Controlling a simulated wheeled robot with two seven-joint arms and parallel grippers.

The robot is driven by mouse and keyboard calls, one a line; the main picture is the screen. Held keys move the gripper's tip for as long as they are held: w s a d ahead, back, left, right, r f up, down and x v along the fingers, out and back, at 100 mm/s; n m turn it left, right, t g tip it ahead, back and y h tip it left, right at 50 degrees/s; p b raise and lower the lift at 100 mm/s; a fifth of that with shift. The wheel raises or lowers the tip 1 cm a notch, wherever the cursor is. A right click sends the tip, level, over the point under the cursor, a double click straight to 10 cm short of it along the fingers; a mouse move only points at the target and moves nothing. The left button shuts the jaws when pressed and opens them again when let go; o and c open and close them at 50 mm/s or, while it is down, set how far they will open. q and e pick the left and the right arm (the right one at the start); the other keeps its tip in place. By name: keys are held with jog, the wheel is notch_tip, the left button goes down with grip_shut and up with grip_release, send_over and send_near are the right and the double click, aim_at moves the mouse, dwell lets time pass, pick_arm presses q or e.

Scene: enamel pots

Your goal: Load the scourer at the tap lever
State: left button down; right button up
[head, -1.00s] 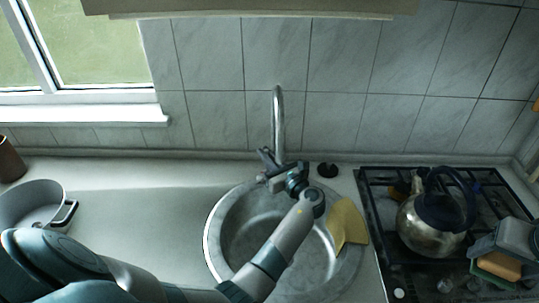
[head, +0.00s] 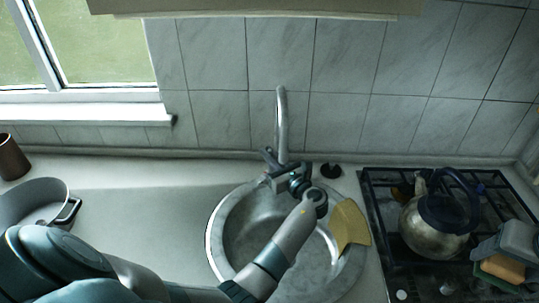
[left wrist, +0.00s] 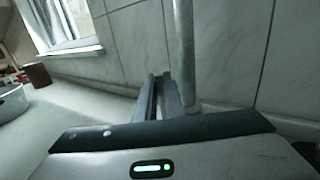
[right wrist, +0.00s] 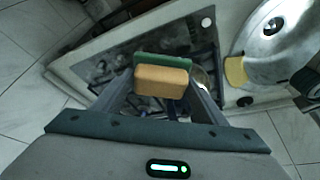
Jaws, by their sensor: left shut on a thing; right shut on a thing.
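The scourer (head: 503,268), an orange-yellow sponge with a green side, is in my right gripper over the hob. It also shows in the right wrist view (right wrist: 162,82), between the fingertips. My right gripper (right wrist: 165,90) is shut on it. The tap (head: 282,125) rises behind the sink. My left gripper (head: 271,158) is at the tap's base, its fingers nearly together beside the spout column (left wrist: 184,50). It is shut on what appears to be the tap lever, which the fingers and wrist hide.
A round steel sink (head: 228,215) lies under my left arm, with a yellow cloth (head: 349,225) over its right rim. A kettle (head: 428,225) stands on the gas hob (head: 385,262), near the scourer. A pan (head: 35,200) is at the left. The counter (head: 140,200) between pan and sink is bare.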

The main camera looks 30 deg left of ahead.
dwell(0.3)
pick_arm(q)
jog(key=shift+s+f+n+b, duration=0.25)
jog(key=shift+s+n+b, duration=0.15)
jog(key=shift+b, duration=0.2)
pick_arm(e)
jog(key=shift+f, duration=0.55)
pick_arm(q)
jog(key=shift+s, duration=0.1)
pick_arm(e)
jog(key=shift+f, duration=0.15)
pick_arm(q)
jog(key=shift+r+n, duration=0.2)
jog(key=shift+n, duration=0.1)
jog(key=c, duration=1.9)
grip_release()
jog(key=shift+o, duration=0.2)
jog(key=shift+d, duration=0.1)
